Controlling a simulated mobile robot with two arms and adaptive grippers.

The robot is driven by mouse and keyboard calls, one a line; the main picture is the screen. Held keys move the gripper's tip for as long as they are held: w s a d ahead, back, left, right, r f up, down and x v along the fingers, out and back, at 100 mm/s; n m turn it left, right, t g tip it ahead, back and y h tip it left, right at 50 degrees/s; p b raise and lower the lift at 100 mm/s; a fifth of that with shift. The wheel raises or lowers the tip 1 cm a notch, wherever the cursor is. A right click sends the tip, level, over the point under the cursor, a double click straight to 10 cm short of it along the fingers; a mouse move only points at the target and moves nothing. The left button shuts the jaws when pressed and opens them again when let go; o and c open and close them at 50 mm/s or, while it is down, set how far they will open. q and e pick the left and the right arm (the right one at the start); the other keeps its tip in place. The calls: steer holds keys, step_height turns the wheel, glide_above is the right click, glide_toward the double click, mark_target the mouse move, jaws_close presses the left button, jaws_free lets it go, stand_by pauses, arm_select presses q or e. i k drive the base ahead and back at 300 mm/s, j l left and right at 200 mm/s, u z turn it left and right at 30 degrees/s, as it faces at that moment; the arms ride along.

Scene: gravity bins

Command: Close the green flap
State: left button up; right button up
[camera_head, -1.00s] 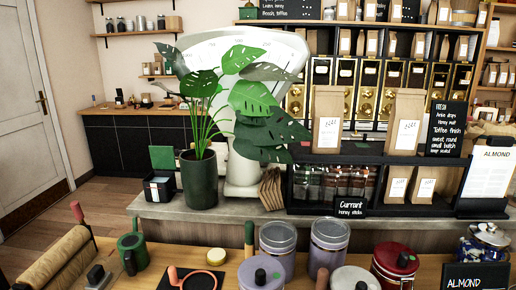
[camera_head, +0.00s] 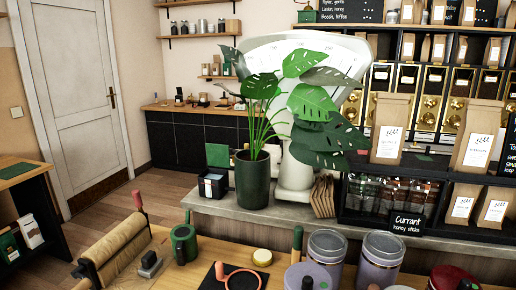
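A small green panel (camera_head: 217,155) stands upright at the back of a small dark box (camera_head: 213,184) on the grey counter, left of the potted plant. It looks like a raised flap, but I cannot tell whether it is hinged to the box. White items show in the box. Neither of my grippers is in view.
A dark plant pot (camera_head: 252,180) stands right of the box, in front of a large white scale (camera_head: 296,172). Open floor lies left of the counter.

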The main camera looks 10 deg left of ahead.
mark_target(217, 156)
steer(key=j+u, duration=0.25)
steer(key=u, duration=0.2)
steer(key=j+u, duration=0.25)
steer(key=u, duration=0.15)
steer(key=i+j+u, duration=0.25)
steer(key=j+u, duration=0.15)
steer(key=j, duration=0.15)
steer(key=i+j+u, duration=0.35)
steer(key=j, duration=0.15)
steer(key=i+j+u, duration=0.8)
steer(key=i+z, duration=0.35)
steer(key=i, duration=0.3)
steer(key=i+j+z, duration=0.35)
steer(key=i, duration=0.25)
steer(key=i+l+z, duration=0.2)
steer(key=z, duration=0.25)
steer(key=i+z, duration=0.65)
steer(key=z, duration=0.2)
steer(key=i+z, duration=0.3)
steer(key=z, duration=0.15)
steer(key=i+j+z, duration=0.25)
steer(key=z, duration=0.15)
